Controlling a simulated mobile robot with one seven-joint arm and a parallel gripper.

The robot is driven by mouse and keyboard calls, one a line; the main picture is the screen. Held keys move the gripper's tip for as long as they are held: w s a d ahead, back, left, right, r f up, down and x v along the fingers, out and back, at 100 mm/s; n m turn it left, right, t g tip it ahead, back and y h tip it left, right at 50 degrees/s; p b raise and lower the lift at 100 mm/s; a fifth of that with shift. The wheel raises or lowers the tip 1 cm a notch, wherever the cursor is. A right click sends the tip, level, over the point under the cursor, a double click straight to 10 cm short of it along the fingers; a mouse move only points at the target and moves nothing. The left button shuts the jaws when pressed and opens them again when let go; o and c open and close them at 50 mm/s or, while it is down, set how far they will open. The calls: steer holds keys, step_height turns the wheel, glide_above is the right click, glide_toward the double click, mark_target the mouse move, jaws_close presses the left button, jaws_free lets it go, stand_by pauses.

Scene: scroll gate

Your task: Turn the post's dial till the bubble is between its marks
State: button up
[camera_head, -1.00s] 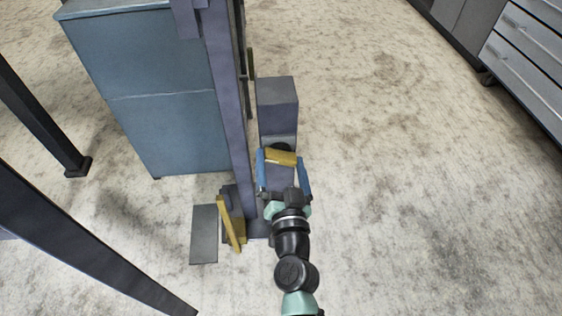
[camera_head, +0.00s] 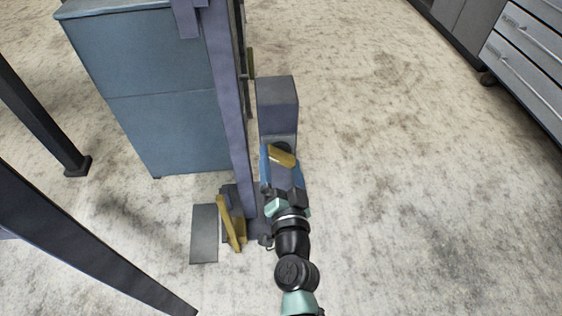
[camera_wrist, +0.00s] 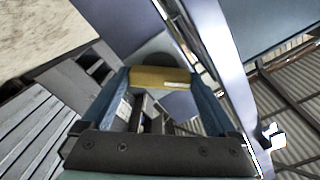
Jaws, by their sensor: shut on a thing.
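The dial's yellow bar (camera_head: 282,155) sits on a dark hub on the near side of a short grey-purple post (camera_head: 278,98). My gripper (camera_head: 281,162) is shut on this bar, which lies slanted, its right end lower in the head view. In the wrist view the yellow bar (camera_wrist: 160,79) spans between my two blue fingers, with a small pale mark near its lower right edge. A grey rounded part shows behind it. I cannot make out a bubble or its marks in either view.
A tall purple upright (camera_head: 230,110) stands close to the left of my gripper. A second yellow part (camera_head: 231,222) and a grey plate (camera_head: 204,234) are at its foot. A blue cabinet (camera_head: 150,100) stands behind left. The floor to the right is clear.

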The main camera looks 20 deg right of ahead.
steer(key=shift+m, duration=0.7)
steer(key=o, duration=1)
steer(key=shift+s, duration=0.15)
steer(key=v, duration=1.2)
steer(key=shift+s+b, duration=0.35)
steer(key=shift+s, duration=0.05)
steer(key=shift+a+r, duration=0.1)
steer(key=shift+a, duration=0.1)
